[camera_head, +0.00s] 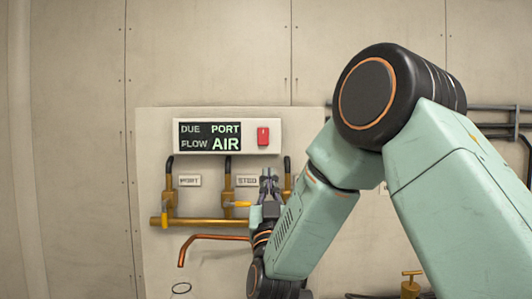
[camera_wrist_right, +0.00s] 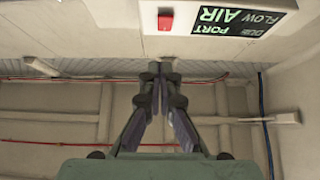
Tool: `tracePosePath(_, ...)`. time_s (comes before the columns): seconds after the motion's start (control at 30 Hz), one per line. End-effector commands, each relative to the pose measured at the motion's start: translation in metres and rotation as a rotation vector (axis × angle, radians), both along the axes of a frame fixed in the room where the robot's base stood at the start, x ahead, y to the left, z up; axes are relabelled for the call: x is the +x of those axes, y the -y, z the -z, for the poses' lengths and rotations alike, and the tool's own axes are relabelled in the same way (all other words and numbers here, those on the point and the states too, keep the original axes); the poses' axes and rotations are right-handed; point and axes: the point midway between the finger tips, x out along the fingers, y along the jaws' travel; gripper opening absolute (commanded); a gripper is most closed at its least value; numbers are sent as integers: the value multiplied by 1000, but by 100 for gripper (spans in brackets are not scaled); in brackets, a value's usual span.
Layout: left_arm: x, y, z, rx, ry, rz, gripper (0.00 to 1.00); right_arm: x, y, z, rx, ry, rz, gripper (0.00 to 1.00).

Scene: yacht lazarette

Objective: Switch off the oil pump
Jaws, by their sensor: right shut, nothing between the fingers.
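A white control box (camera_head: 228,150) is on the wall panel. It carries a dark display (camera_head: 209,136) reading DUE PORT, FLOW AIR, and a red switch (camera_head: 263,136) on its right. In the right wrist view the red switch (camera_wrist_right: 165,20) and the display (camera_wrist_right: 240,17) appear upside down at the top. My right gripper (camera_head: 268,174) is shut and empty, below the red switch in the picture and apart from it. In the right wrist view its fingertips (camera_wrist_right: 160,72) meet below the switch. My left gripper is not in view.
A brass manifold (camera_head: 190,222) runs below the box. Its left valve handle (camera_head: 164,216) hangs down; the middle handle (camera_head: 238,204) lies level. A third valve is partly hidden by my right arm. A copper pipe (camera_head: 210,238) is lower. Dark pipes (camera_head: 497,107) are at right.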

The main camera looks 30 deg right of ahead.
Motion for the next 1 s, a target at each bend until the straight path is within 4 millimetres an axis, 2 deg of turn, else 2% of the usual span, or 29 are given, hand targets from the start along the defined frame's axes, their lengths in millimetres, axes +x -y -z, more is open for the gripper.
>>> tracePosePath(0.53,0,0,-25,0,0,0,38,67,38,-61,-1,3,1,0)
tracePosePath(0.8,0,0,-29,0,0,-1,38,93,54,-53,-1,0,1,0)
tracePosePath(1.0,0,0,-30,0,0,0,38,99,58,-52,-1,0,1,0)
